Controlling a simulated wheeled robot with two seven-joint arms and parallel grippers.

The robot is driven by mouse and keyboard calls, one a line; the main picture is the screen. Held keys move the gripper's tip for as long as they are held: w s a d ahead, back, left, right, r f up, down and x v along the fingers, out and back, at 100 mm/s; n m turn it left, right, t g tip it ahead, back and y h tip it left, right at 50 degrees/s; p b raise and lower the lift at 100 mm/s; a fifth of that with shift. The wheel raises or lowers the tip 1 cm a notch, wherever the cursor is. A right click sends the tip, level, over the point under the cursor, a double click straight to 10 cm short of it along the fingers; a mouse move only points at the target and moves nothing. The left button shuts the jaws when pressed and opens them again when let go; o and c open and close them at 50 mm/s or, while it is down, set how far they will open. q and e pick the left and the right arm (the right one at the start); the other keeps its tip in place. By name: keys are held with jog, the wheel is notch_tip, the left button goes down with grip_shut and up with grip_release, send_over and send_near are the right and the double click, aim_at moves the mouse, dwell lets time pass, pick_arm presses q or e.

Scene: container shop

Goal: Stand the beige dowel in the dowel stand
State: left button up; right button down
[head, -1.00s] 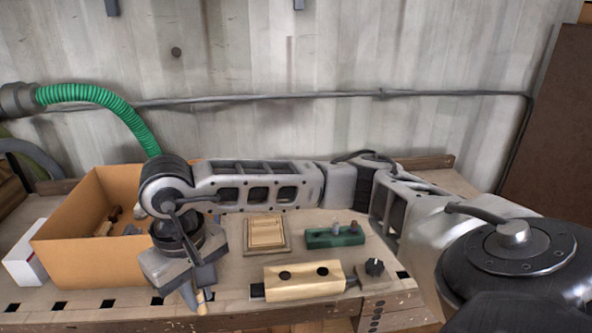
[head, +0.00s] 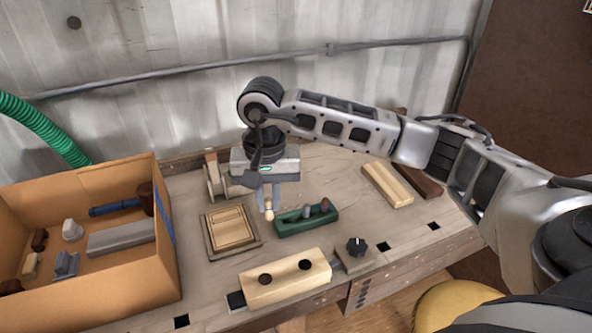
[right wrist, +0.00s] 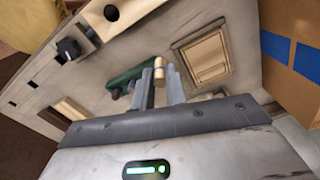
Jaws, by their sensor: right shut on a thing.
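My right gripper (head: 267,196) is shut on the beige dowel (head: 268,213), which hangs below the fingers and looks roughly upright. In the right wrist view the dowel (right wrist: 159,76) shows between the fingertips. The green block (head: 291,226), which looks like the dowel stand, lies on the bench just right of the dowel. A grey peg (head: 306,211) and a brown peg (head: 325,205) stand in it. The dowel appears beside the stand's left end in the head view; its exact height above the bench is hard to tell. My left gripper is not in view.
A beige block with dark round spots (head: 286,280) and a black knob (head: 356,246) lie in front. A framed wooden panel (head: 229,231) is left of the dowel. A cardboard box (head: 166,235) with loose parts stands farther left. Wooden bars (head: 388,186) lie right.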

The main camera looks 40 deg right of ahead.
jog(key=w+d+f+m+b, duration=0.1)
jog(key=d+f+m, duration=0.1)
jog(key=w+d+f+m+b, duration=0.1)
jog(key=d+f, duration=0.1)
jog(key=w+d+f+m+b, duration=0.1)
jog(key=d+f+m, duration=0.1)
jog(key=shift+w+f+m, duration=0.1)
jog(key=shift+w+m, duration=0.1)
jog(key=shift+m, duration=0.1)
jog(key=shift+f, duration=0.2)
pick_arm(q)
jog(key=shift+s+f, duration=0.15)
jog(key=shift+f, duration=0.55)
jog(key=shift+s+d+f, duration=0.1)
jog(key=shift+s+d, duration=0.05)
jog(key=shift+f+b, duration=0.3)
jog(key=shift+b, duration=0.05)
pick_arm(e)
jog(key=shift+f, duration=0.2)
